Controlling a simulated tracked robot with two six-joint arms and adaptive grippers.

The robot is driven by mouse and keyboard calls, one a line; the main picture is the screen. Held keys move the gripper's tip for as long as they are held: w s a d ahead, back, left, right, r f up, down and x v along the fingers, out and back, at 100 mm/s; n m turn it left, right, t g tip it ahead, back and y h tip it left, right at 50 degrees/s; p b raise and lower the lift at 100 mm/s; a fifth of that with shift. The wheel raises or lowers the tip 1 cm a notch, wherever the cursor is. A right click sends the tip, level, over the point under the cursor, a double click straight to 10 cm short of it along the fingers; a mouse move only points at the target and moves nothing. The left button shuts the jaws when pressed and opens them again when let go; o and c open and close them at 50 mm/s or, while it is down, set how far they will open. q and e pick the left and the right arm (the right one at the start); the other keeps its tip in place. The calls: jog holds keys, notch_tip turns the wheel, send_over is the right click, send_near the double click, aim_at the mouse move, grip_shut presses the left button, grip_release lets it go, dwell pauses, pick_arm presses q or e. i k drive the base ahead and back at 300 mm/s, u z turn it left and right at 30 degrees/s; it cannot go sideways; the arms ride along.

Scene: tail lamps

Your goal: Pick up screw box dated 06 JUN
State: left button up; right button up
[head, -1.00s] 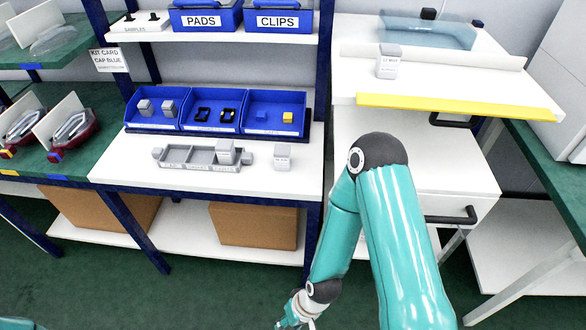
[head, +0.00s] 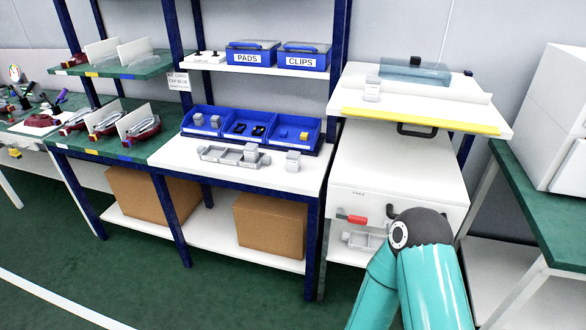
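Several small grey boxes are in the head view, and their dates are too small to read. One grey box (head: 292,161) stands on the white bench top, right of a grey sectioned tray (head: 219,156). Another box (head: 250,152) sits in that tray. Two more boxes, one at the left (head: 198,119) and one beside it (head: 215,121), are in the left blue bin. A labelled box (head: 372,90) stands on the white surface at the right. My teal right arm enters at the bottom right, but its gripper is out of frame. My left gripper is not in view.
Blue bins marked PADS (head: 251,56) and CLIPS (head: 302,58) stand on the upper shelf. A yellow edge strip (head: 420,121) fronts the right surface, above a white cabinet (head: 385,170). Cardboard boxes fill the lower shelf. Green floor is free in front.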

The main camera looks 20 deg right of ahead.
aim_at(292, 157)
jog(key=u, duration=0.4)
jog(key=i, duration=1.4)
jog(key=z, duration=0.6)
jog(key=i, duration=0.55)
jog(key=z, duration=0.4)
jog(key=k, duration=0.9)
jog(key=z, duration=0.2)
jog(key=i, duration=0.85)
jog(key=u, duration=0.1)
